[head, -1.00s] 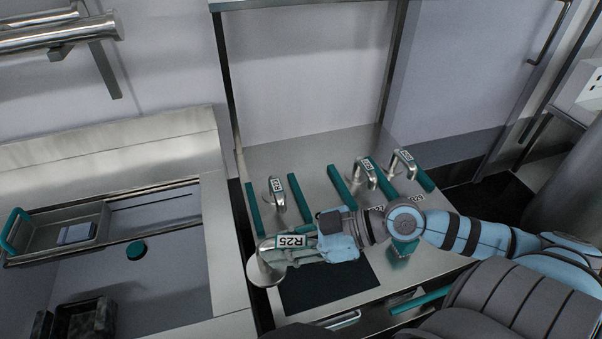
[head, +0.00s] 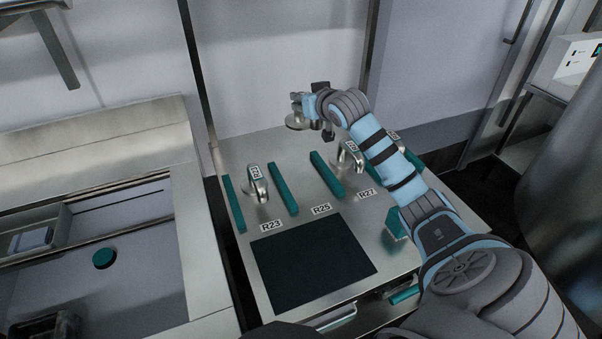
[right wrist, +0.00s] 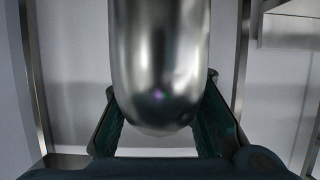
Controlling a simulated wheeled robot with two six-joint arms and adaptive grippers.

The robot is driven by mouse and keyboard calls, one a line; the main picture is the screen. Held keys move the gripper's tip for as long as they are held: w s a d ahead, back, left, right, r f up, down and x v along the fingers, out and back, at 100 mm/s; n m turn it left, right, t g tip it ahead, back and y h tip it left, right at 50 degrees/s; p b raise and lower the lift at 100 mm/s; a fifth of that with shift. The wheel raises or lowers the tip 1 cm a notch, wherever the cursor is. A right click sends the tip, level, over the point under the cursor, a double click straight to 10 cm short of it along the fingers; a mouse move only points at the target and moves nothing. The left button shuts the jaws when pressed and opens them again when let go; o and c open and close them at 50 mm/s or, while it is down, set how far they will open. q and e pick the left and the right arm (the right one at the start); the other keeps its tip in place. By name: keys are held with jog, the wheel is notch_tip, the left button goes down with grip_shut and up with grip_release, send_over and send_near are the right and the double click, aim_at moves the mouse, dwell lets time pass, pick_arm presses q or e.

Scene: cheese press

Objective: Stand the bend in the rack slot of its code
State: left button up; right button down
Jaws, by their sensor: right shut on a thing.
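My right gripper (head: 309,104) is raised over the back of the rack and shut on a shiny metal bend (head: 296,123), with its round flange low. In the right wrist view the bend (right wrist: 160,70) fills the space between the fingers. Its tag read R25 earlier; it is not readable now. The rack (head: 240,170) has teal dividers (head: 283,189) and front labels R23 (head: 271,226), R25 (head: 321,209) and R27 (head: 366,194). One bend (head: 258,188) stands behind R23, another (head: 349,156) behind R27. The slot behind R25 is empty. My left gripper is out of view.
A dark mat (head: 312,262) lies bare in front of the labels. A teal block (head: 396,224) stands right of it, partly behind my right arm. Left is a metal counter with a teal puck (head: 104,258) and a tray (head: 50,238).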

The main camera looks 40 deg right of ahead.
notch_tip(320, 180, down, 19)
jog(key=b, duration=0.6)
jog(key=shift+a, duration=0.1)
jog(key=shift+f, duration=0.15)
jog(key=c, duration=1.6)
grip_release()
jog(key=shift+o, duration=1.4)
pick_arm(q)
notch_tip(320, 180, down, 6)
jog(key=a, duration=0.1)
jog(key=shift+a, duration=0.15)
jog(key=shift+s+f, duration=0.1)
pick_arm(e)
jog(key=shift+s, duration=0.1)
